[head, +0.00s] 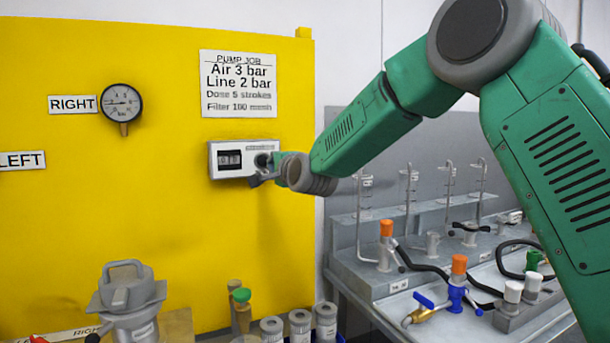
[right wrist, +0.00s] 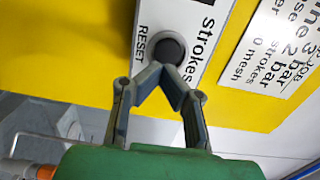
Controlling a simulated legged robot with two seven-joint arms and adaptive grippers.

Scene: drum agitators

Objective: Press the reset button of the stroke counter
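The stroke counter (head: 228,148) is a light grey box with a dark display, fixed to the yellow panel. Its reset button (right wrist: 169,48) is a dark round knob beside the word RESET in the right wrist view. My right gripper (head: 262,172) is at the right part of the counter and partly hides it in the head view. In the right wrist view its fingers (right wrist: 161,69) come together in a point at the button's lower edge, with nothing held between them. I cannot tell whether the tips touch the button. My left gripper is not in view.
A job sign (head: 238,84) hangs above the counter, and a pressure gauge (head: 122,103) is at the left. A grey bench (head: 365,285) with valves and hoses stands at the right, under my right arm. A grey pump-like device (head: 130,303) stands low at the left.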

